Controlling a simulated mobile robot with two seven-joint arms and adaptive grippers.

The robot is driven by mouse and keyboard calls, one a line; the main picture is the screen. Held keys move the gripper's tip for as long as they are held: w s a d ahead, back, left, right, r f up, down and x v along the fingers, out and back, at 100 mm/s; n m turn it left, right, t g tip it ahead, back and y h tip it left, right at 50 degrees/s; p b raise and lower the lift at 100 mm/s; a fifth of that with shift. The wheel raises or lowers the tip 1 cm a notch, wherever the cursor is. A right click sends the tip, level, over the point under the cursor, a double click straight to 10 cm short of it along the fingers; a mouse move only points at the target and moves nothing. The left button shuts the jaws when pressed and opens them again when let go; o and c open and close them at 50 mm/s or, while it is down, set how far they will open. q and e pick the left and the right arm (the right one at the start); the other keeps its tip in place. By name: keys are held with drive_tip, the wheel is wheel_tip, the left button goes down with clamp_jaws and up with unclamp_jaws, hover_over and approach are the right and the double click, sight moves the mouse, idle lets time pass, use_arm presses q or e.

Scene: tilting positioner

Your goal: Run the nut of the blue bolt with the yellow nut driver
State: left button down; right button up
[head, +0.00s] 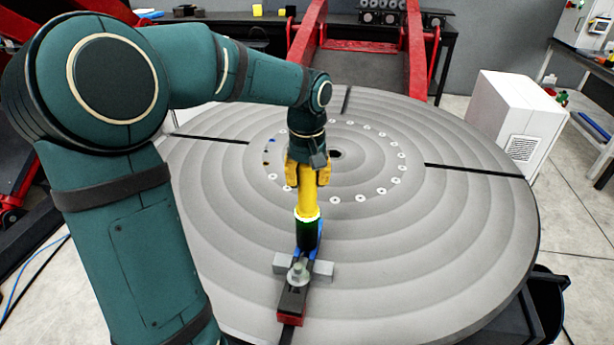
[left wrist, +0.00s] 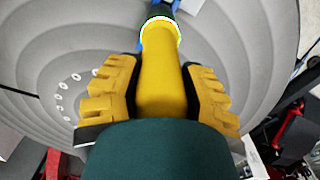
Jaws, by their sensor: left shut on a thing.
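The yellow nut driver (head: 307,198) stands nearly upright over the grey round table (head: 440,240). My left gripper (head: 306,174) is shut on its upper body, and the left wrist view shows the yellow fingers on both sides of the driver (left wrist: 163,80). A bright ring (head: 307,216) circles the driver above its dark green lower end (head: 307,232). The blue part (head: 309,246) of a clamp sits directly under and behind that end. The blue bolt's nut is hidden there, and I cannot tell whether the driver touches it. My right gripper is not in view.
A ring of pale holes (head: 361,199) surrounds the table's centre. A white cabinet (head: 510,115) stands beyond the right edge. The table's right side is clear.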

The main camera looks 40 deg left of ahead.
use_arm(q)
drive_tip(key=shift+s+f, duration=0.1)
drive_tip(key=shift+f, duration=0.15)
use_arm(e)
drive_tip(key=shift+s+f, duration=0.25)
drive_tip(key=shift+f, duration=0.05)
use_arm(q)
drive_tip(key=shift+d+r, duration=0.1)
drive_tip(key=shift+r, duration=0.15)
drive_tip(key=shift+w+r+p, duration=0.2)
drive_tip(key=shift+r+p, duration=0.5)
drive_tip(key=shift+p, duration=0.1)
wheel_tip(320, 180, up, 2)
drive_tip(key=shift+s+r+p, duration=0.1)
drive_tip(key=shift+r+p, duration=0.1)
drive_tip(key=shift+p, duration=0.75)
wheel_tip(320, 180, up, 2)
drive_tip(key=shift+r+p, duration=0.1)
drive_tip(key=shift+p, duration=0.75)
drive_tip(key=shift+r+p, duration=0.5)
drive_tip(key=shift+r, duration=0.1)
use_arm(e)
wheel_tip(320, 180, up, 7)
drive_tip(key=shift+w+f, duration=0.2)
use_arm(q)
drive_tip(key=shift+f, duration=0.1)
